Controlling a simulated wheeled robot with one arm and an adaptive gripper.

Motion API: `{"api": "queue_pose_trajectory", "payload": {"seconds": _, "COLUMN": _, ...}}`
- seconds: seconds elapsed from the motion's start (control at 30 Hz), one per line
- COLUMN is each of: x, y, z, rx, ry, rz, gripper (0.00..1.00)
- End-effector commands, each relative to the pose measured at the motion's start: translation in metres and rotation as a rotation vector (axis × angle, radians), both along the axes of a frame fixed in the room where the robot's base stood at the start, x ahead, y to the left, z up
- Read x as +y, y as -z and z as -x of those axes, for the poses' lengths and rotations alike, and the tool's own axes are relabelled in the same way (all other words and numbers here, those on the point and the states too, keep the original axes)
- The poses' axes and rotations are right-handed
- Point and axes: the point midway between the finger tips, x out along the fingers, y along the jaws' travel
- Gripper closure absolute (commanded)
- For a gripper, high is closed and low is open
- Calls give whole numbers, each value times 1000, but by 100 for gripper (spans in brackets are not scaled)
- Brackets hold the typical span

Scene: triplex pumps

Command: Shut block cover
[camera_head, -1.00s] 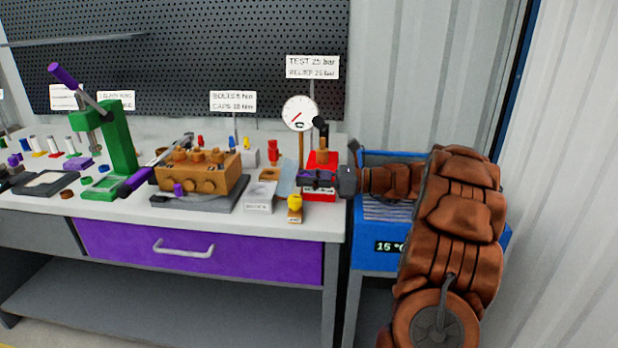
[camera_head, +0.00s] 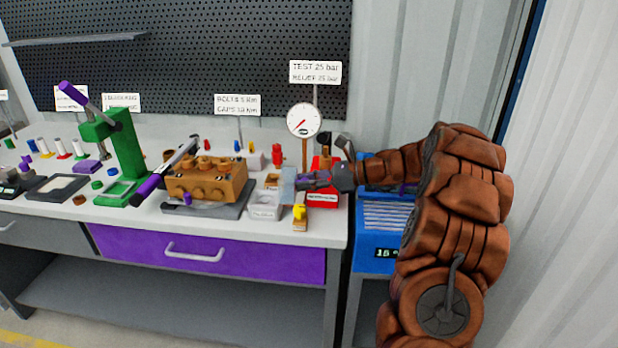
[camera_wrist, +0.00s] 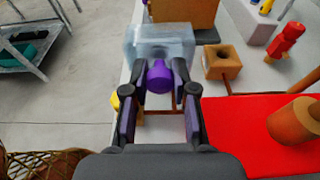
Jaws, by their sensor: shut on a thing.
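The clear, bluish block cover (camera_head: 288,186) stands raised in the head view, beside a small white box (camera_head: 265,204) on the bench. In the wrist view the cover (camera_wrist: 160,42) lies just ahead of the fingers, with a purple knob (camera_wrist: 160,76) on its near side. My gripper (camera_head: 304,181) reaches in from the right. In the wrist view its two fingers (camera_wrist: 160,88) are shut on the purple knob. The cover hides what lies directly behind it.
A red test stand (camera_head: 324,185) with a gauge (camera_head: 304,120) is close by my gripper. A yellow-topped piece (camera_head: 300,215) stands at the bench's front edge. A wooden pump block (camera_head: 205,182) and green press (camera_head: 125,150) are further left. A blue cooler (camera_head: 385,215) is at right.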

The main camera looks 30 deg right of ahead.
Motion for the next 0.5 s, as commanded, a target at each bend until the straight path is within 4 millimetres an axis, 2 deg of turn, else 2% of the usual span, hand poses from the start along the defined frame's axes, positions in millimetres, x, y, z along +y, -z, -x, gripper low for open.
{"api": "queue_pose_trajectory", "payload": {"seconds": 0.23, "x": 1, "y": 1, "z": 0, "rx": 0, "ry": -2, "rz": 0, "gripper": 100}}
{"api": "queue_pose_trajectory", "payload": {"seconds": 0.27, "x": 1, "y": 1, "z": 0, "rx": 0, "ry": -2, "rz": 0, "gripper": 72}}
{"api": "queue_pose_trajectory", "payload": {"seconds": 0.5, "x": 0, "y": 1, "z": 0, "rx": 0, "ry": 0, "rz": 0, "gripper": 47}}
